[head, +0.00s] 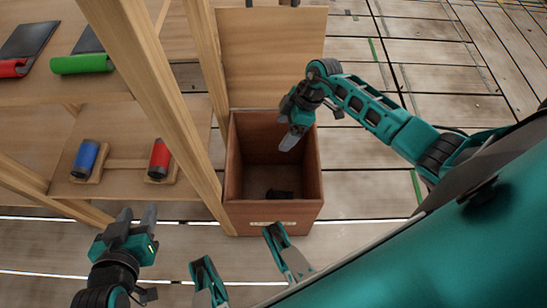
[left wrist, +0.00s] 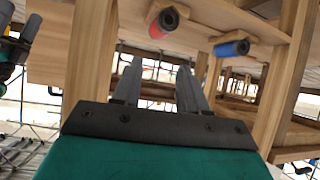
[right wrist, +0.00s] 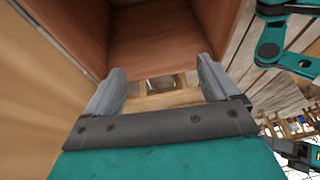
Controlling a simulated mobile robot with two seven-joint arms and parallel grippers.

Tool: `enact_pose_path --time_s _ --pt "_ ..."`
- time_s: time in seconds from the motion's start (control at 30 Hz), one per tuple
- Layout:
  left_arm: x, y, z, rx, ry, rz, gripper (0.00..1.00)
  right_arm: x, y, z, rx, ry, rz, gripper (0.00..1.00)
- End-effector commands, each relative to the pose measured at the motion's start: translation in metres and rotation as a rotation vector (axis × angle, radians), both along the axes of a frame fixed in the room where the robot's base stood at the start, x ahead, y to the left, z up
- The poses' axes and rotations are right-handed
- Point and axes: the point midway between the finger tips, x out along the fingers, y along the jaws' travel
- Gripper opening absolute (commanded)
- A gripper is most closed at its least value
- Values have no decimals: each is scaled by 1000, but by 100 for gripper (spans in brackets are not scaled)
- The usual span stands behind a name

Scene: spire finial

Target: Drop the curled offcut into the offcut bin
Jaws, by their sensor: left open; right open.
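The offcut bin (head: 313,190) is an open-topped brown box in the head view, with a pale label low on its near side. A small dark piece (head: 280,194), which looks like the curled offcut, lies on the bin's floor near the front wall; its exact shape is too dark to tell. My right gripper (head: 291,138) is open and empty over the bin's mouth, apart from the dark piece. The right wrist view shows its spread fingers (right wrist: 160,65) against the bin's brown walls. My left gripper (head: 138,213) is open and empty, left of the bin near the shelf.
A wooden shelf rack (head: 150,70) stands left of the bin. It holds a blue roll (head: 84,158), a red roll (head: 159,158), and dark sheets with red (head: 12,67) and green (head: 80,64) ends. A wooden panel (head: 270,55) stands behind the bin. Floor right of the bin is clear.

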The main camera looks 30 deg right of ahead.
Motion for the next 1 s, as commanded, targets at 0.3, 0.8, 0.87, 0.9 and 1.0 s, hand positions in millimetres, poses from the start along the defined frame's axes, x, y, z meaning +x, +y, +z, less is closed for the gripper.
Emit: enact_pose_path --time_s 0.3,0.8,0.87,0.9,1.0 --pt "-8 6 13 15 21 2 43 -6 -25 61 -3 -1 0 88" --pt "-7 5 19 12 17 1 43 -7 -30 73 0 1 -1 88" --pt "-7 4 19 11 17 1 43 -7 -30 73 0 1 0 88" --pt "-7 4 19 9 16 2 43 -7 -30 73 0 1 0 88" --pt "-6 3 20 6 15 4 43 -7 -29 73 2 0 1 88"
